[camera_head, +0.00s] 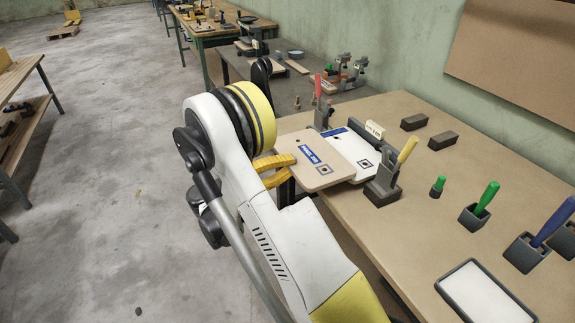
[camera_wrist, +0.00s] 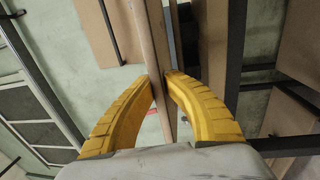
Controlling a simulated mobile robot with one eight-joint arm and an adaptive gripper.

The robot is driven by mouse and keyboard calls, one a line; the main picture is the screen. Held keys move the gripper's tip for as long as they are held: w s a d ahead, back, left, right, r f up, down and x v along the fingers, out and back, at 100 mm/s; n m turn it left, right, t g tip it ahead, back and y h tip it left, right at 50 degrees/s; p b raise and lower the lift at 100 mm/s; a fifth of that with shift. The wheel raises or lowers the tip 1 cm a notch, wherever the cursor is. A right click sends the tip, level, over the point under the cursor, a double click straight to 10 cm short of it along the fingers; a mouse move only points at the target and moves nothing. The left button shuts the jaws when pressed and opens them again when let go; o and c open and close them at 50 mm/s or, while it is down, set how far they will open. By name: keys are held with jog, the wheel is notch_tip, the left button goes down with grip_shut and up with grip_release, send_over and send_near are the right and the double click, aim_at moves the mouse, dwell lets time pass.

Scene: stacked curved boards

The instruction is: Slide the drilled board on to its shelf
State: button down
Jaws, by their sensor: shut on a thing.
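A tan board (camera_head: 318,168) with a blue label, a square printed mark and a small dark spot like a hole sits at the near edge of the bench. My gripper (camera_head: 280,171) is shut on its left edge. In the wrist view the yellow fingers (camera_wrist: 161,76) close on both sides of the board's long thin edge (camera_wrist: 150,35). A white board (camera_head: 350,150) with a similar mark lies just right of the tan one, partly covered by it. I cannot tell which surface is the shelf, or whether the boards touch.
A toggle clamp with a yellow handle (camera_head: 403,153) stands at the boards' near right, and one with a red handle (camera_head: 318,88) at their far side. Two dark blocks (camera_head: 428,130) lie behind. Green and blue-handled tools and a white tray (camera_head: 484,294) occupy the bench's right.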

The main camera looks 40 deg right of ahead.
aim_at(311, 158)
jog(key=shift+d, duration=0.15)
dwell(0.5)
jog(key=shift+x, duration=1.4)
jog(key=shift+f, duration=0.1)
jog(key=shift+f+x, duration=0.2)
jog(key=shift+x, duration=1.6)
jog(key=shift+d, duration=0.15)
jog(key=shift+f+x, duration=0.15)
jog(key=shift+x, duration=0.7)
jog(key=shift+f+x, duration=0.1)
jog(key=shift+x, duration=0.7)
jog(key=shift+f, duration=0.65)
